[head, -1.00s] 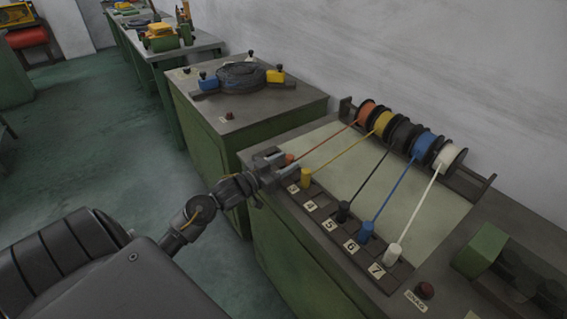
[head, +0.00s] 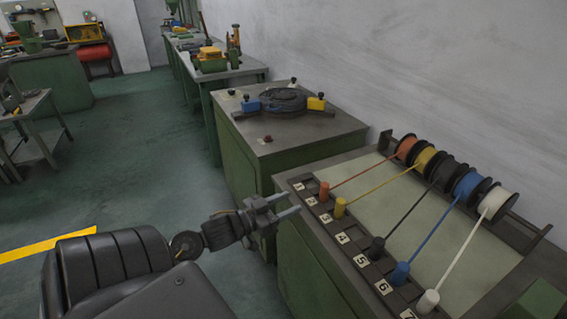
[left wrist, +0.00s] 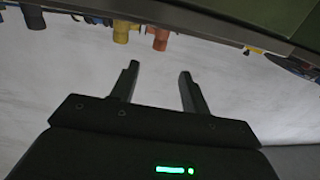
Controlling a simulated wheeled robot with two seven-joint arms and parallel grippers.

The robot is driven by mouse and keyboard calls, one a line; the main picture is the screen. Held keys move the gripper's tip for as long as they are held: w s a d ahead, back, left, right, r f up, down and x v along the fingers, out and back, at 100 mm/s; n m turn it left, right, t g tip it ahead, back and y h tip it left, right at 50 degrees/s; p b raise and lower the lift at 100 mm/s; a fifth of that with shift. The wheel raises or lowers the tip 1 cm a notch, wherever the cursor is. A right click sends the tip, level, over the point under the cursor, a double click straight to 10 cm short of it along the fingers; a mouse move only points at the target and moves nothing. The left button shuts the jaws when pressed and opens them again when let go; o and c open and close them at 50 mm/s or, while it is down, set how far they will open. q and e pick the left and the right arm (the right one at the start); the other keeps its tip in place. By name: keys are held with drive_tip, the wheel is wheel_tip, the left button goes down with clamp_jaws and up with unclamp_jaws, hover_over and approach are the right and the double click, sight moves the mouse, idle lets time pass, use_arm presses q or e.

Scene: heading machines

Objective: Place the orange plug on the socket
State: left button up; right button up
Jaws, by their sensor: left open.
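The orange plug (head: 324,191) stands upright in the socket row (head: 334,228) at the table's left edge, near the low-numbered labels. An orange line runs from it to the orange spool (head: 406,148). In the left wrist view the orange plug (left wrist: 159,40) hangs near the top, as that picture is upside down. My left gripper (head: 287,202) is open and empty, left of the orange plug and apart from it. Its two fingers also show in the left wrist view (left wrist: 158,72) with nothing between them. My right gripper is not in view.
A yellow plug (head: 340,207), black plug (head: 376,249), blue plug (head: 400,273) and white plug (head: 428,301) stand along the row, each with a line to its spool. A green cabinet (head: 240,165) with a black coil (head: 283,100) stands behind.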

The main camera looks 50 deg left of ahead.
use_arm(q)
drive_tip(key=shift+s+a, duration=0.1)
drive_tip(key=shift+s, duration=0.35)
